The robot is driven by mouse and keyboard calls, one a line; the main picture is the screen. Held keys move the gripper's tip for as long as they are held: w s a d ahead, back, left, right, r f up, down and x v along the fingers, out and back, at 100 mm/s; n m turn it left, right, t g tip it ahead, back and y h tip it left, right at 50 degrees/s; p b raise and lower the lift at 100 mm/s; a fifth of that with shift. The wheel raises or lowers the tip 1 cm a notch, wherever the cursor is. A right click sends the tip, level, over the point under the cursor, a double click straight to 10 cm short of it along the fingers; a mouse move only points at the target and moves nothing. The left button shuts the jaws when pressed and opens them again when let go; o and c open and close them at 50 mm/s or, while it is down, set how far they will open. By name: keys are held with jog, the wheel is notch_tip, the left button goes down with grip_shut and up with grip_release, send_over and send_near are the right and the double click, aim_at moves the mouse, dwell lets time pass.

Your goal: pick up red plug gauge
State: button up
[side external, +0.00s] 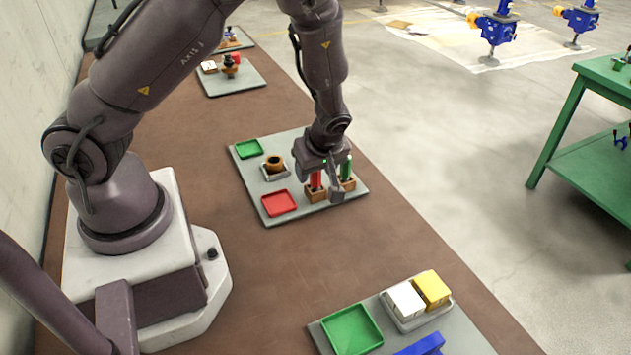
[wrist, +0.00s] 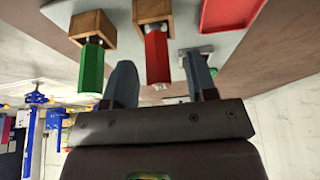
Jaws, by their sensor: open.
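The red plug gauge (side external: 316,181) stands upright in a wooden block on a grey board. In the wrist view the red plug gauge (wrist: 157,57) points out of its wooden block (wrist: 152,11). My gripper (side external: 319,181) is open above the board, with the red gauge seen between its fingers. In the wrist view my gripper (wrist: 160,65) has one finger on each side of the red handle, with gaps visible. I cannot tell how deep the handle sits between them.
A green plug gauge (side external: 347,168) in its own wooden block stands close beside the gripper. The board (side external: 244,172) also holds a red tray (side external: 279,203), a green tray (side external: 248,149) and a brown ring-shaped part (side external: 274,163). Another board with white and yellow blocks (side external: 431,288) lies nearer.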

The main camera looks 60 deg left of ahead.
jog(key=shift+x, duration=0.95)
jog(key=shift+c, duration=0.5)
grip_shut()
jog(key=shift+r, duration=0.1)
notch_tip(320, 180, up, 9)
jog(key=s+a, duration=0.5)
jog(key=a, duration=0.6)
jog(key=shift+a+r, duration=0.2)
jog(key=shift+a, duration=0.1)
